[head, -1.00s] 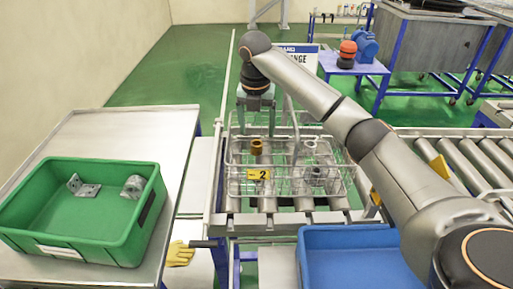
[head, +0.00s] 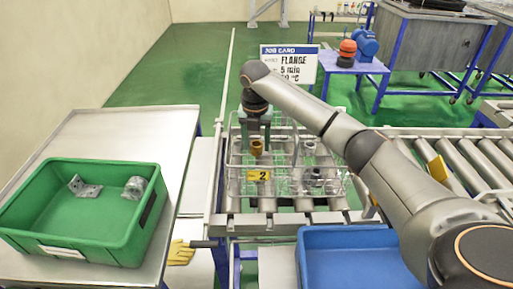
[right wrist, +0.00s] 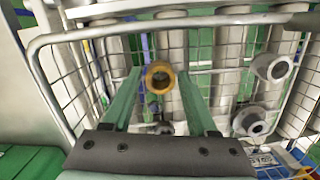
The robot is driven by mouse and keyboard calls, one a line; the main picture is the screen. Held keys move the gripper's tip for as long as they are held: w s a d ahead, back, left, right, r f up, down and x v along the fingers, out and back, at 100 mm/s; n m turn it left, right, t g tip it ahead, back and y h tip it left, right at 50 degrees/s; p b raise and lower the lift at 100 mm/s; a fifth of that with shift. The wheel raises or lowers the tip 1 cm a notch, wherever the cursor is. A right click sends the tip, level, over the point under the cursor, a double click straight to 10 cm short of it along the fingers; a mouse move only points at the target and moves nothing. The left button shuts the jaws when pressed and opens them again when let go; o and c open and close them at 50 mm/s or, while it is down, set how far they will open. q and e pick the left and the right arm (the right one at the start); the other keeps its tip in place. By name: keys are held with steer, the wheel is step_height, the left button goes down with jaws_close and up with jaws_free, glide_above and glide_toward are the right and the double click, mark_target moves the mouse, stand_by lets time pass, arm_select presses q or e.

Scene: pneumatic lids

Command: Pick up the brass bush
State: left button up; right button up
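The brass bush (head: 256,147) stands in the left part of the wire basket (head: 293,171) in the head view. In the right wrist view the bush (right wrist: 158,77) shows as a brass ring with a dark hole. My right gripper (head: 256,141) points down into the basket from above. In the right wrist view its green fingers (right wrist: 158,74) are open, one on each side of the bush, with a visible gap on both sides. How deep the fingertips reach beside the bush is hard to tell. My left gripper is not in view.
Grey metal parts (head: 310,147) (right wrist: 272,67) stand in the basket's right part. The basket, with a yellow number tag (head: 263,175), sits on a roller conveyor (head: 275,222). A blue bin (head: 350,238) is in front; a green bin (head: 82,245) stands on the left table.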

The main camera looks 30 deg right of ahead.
jaws_close()
steer(key=shift+r, duration=0.15)
stand_by(0.4)
